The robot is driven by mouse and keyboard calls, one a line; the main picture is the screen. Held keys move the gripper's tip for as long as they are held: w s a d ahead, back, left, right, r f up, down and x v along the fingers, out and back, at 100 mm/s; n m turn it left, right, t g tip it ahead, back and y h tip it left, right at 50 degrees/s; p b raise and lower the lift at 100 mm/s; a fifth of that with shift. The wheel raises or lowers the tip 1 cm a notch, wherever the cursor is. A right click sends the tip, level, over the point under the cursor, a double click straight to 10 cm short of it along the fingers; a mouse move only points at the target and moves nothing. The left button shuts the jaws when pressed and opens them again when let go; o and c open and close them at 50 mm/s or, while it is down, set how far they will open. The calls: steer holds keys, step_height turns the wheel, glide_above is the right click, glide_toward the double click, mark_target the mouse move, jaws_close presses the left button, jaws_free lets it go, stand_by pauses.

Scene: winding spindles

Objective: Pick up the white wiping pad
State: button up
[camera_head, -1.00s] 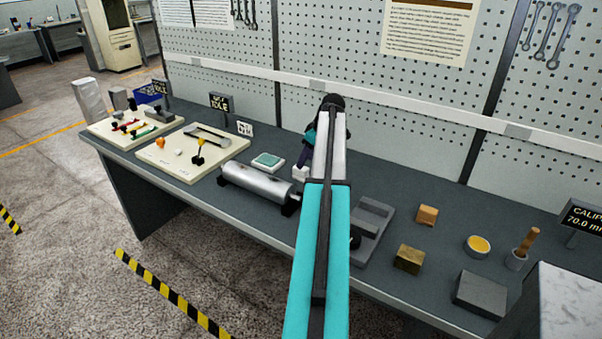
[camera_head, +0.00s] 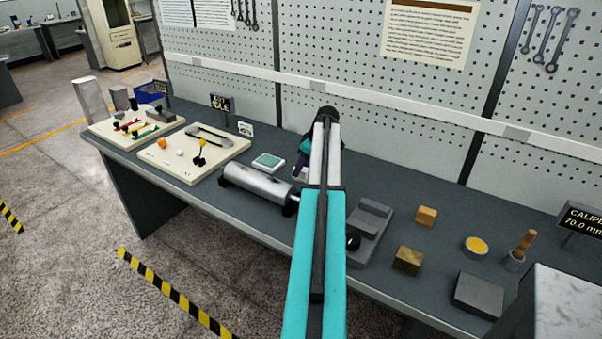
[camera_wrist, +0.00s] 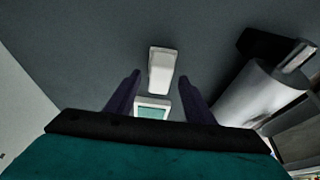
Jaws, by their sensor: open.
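The white wiping pad (camera_wrist: 162,68) is a small pale block on the dark grey bench top. In the wrist view it lies in line with the gap between my fingertips, its near end between them and its far end beyond. In the head view the pad (camera_head: 299,173) shows only partly, below my gripper (camera_head: 303,158) and beside my arm. My gripper (camera_wrist: 159,77) is open, with a dark purple finger on each side and nothing held. The height of the fingertips above the bench is hard to tell.
A white-framed teal pad (camera_head: 268,162) lies close by, left of the wiping pad. A silver cylinder (camera_head: 256,184) rests in dark supports in front of it; it also shows in the wrist view (camera_wrist: 258,95). A grey stepped fixture (camera_head: 370,225) stands right of my arm.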

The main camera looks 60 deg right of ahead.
steer(key=shift+x, duration=0.95)
steer(key=c, duration=1.1)
